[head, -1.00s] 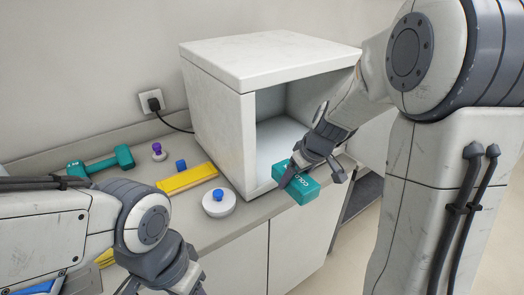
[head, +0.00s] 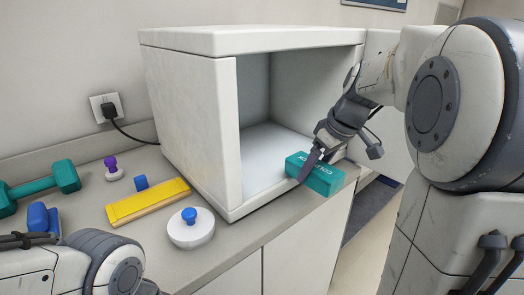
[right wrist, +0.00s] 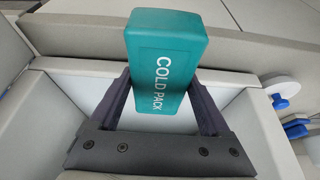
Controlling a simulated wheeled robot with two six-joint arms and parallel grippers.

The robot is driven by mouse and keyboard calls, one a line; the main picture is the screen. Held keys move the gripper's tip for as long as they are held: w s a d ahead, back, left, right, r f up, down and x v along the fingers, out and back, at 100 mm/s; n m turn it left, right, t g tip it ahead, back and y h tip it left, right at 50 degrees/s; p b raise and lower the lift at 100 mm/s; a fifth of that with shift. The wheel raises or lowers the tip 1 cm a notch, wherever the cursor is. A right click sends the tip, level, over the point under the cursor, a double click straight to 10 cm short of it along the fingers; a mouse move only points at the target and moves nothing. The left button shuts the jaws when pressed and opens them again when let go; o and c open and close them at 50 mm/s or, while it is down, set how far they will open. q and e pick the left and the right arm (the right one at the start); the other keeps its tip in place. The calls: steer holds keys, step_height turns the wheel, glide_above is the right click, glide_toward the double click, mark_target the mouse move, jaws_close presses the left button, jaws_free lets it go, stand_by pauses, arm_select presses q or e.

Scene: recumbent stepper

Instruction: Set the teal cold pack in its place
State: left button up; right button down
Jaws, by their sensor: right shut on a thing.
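The teal cold pack (head: 322,177) is a small box with white lettering, and it also shows in the right wrist view (right wrist: 165,75). My right gripper (head: 312,165) is shut on it, with a dark finger on each side in the right wrist view (right wrist: 162,108). The pack is held tilted at the open front of a white box-shaped cabinet (head: 186,137), near its lower front edge. The cabinet's inside looks empty where I can see it.
On the grey counter (head: 150,222) left of the cabinet are a round white piece with a blue knob (head: 190,232), a yellow block (head: 148,202), a purple-knobbed piece (head: 112,167) and a teal dumbbell (head: 40,187). A plug and cord (head: 109,109) are on the wall.

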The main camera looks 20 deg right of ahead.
steer(key=w+a, duration=0.1)
steer(key=w, duration=0.2)
steer(key=w+a, duration=0.1)
steer(key=w, duration=0.2)
steer(key=w+a+p, duration=0.1)
steer(key=w, duration=0.2)
steer(key=shift+a, duration=0.2)
steer(key=w, duration=0.1)
steer(key=w+a+p, duration=0.1)
steer(key=w, duration=0.1)
steer(key=shift+w+a, duration=0.2)
steer(key=shift+w, duration=0.1)
steer(key=shift+s+f, duration=0.1)
steer(key=shift+f, duration=0.4)
steer(key=shift+d+f, duration=0.1)
steer(key=shift+f, duration=0.1)
steer(key=shift+f+b, duration=0.15)
steer(key=shift+b, duration=0.15)
jaws_free()
steer(key=s+d, duration=0.1)
steer(key=s, duration=0.3)
steer(key=s+d+r+b, duration=0.1)
steer(key=s, duration=0.3)
steer(key=s+d, duration=0.2)
steer(key=s, duration=0.1)
steer(key=shift+s+d+r+b, duration=0.1)
steer(key=shift+s+r+b, duration=0.05)
steer(key=shift+s+b, duration=0.25)
